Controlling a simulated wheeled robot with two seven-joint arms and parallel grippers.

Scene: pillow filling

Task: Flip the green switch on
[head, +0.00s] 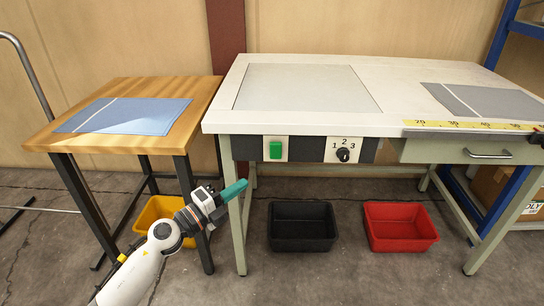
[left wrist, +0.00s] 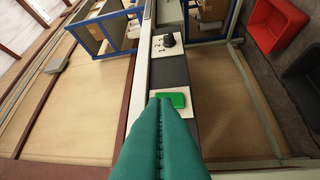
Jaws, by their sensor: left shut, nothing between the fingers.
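The green switch (head: 275,150) sits on a white plate on the dark front panel under the white table's edge. In the left wrist view the green switch (left wrist: 177,100) shows just beyond my fingertips, partly covered by them. My left gripper (head: 244,183) has teal fingers, shut and empty, below and left of the switch in the head view. In the left wrist view my left gripper (left wrist: 160,101) points toward the switch plate. I cannot tell whether the fingertips touch the switch, or which way it is set. My right gripper is not in view.
A black rotary knob (head: 343,155) marked 1, 2, 3 is right of the switch. A black bin (head: 303,243) and a red bin (head: 400,243) stand under the white table (head: 300,119). A wooden table (head: 187,107) stands left, with a yellow bin (head: 150,213) below.

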